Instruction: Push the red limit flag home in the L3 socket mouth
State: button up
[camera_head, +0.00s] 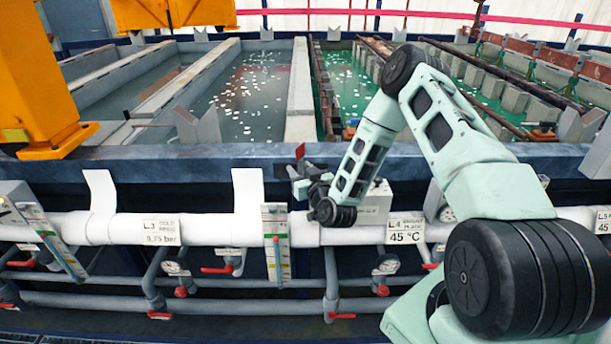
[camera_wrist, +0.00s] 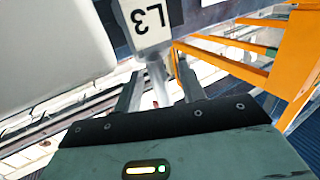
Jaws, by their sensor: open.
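A small red flag (camera_head: 300,151) stands upright in the head view, just above the fingers of my gripper (camera_head: 298,178), in front of the blue tank beam. In the wrist view my gripper (camera_wrist: 160,92) has its two grey fingers apart. A pale, narrow stem (camera_wrist: 160,88) shows between them, with clear space on both sides. A white L3 plate (camera_wrist: 150,20) sits upside down just beyond the fingertips. A thin red strip (camera_wrist: 175,62) shows beside the right finger. I cannot make out the socket mouth, nor how deep the flag sits.
A white pipe (camera_head: 200,230) runs below the beam (camera_head: 230,160), with an L.3 gold rinse label (camera_head: 161,232) and an L.4 label (camera_head: 405,231). An upright gauge plate (camera_head: 276,243) stands below my gripper. Orange framework (camera_head: 40,80) rises at left. Open tanks lie behind.

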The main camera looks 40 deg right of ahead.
jog(key=s+a, duration=0.2)
jog(key=s, duration=1.5)
jog(key=shift+a+b, duration=0.4)
